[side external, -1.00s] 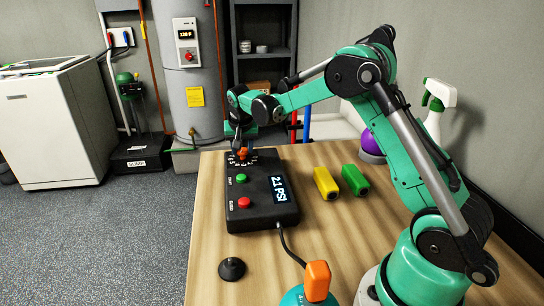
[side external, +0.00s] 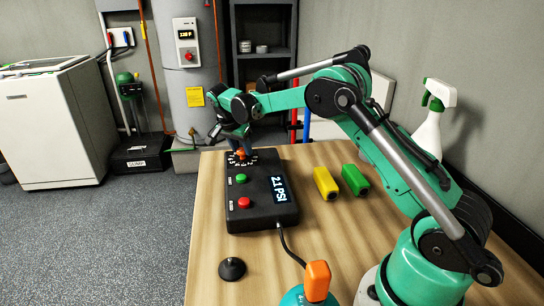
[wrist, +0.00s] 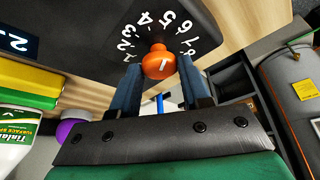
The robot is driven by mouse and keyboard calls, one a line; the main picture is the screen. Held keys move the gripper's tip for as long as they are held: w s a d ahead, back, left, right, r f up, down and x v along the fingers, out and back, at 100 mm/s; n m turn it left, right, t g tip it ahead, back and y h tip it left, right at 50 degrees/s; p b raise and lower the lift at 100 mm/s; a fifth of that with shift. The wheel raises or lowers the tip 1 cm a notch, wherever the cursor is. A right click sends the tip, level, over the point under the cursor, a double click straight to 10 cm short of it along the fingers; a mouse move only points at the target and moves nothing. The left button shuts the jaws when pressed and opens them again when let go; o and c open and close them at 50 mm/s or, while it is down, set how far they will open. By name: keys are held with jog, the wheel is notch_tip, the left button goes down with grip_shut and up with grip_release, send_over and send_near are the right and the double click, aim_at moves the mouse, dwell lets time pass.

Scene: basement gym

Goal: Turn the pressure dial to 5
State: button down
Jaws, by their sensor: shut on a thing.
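The pressure dial is an orange knob (side external: 241,154) at the far end of a black control box (side external: 262,213), with white numerals around it. In the wrist view the knob (wrist: 158,61) shows a short white mark, with numerals fanned behind it. My gripper (side external: 239,147) reaches the knob from above, tilted, and is shut on it. In the wrist view the fingers of my gripper (wrist: 160,74) stand on either side of the knob. The box's display (side external: 280,189) reads 2.1 PSI. I cannot tell exactly which numeral the mark meets.
The box also bears a green button (side external: 241,178) and a red button (side external: 244,202). Yellow (side external: 326,183) and green (side external: 355,179) blocks lie to its right. A black knob-like piece (side external: 232,268) is in front. A spray bottle (side external: 428,132) stands behind my arm.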

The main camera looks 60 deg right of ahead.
dwell(0.4)
jog(key=shift+c, duration=2.1)
grip_release()
jog(key=v, duration=0.5)
jog(key=shift+r, duration=0.3)
jog(key=shift+a, duration=0.1)
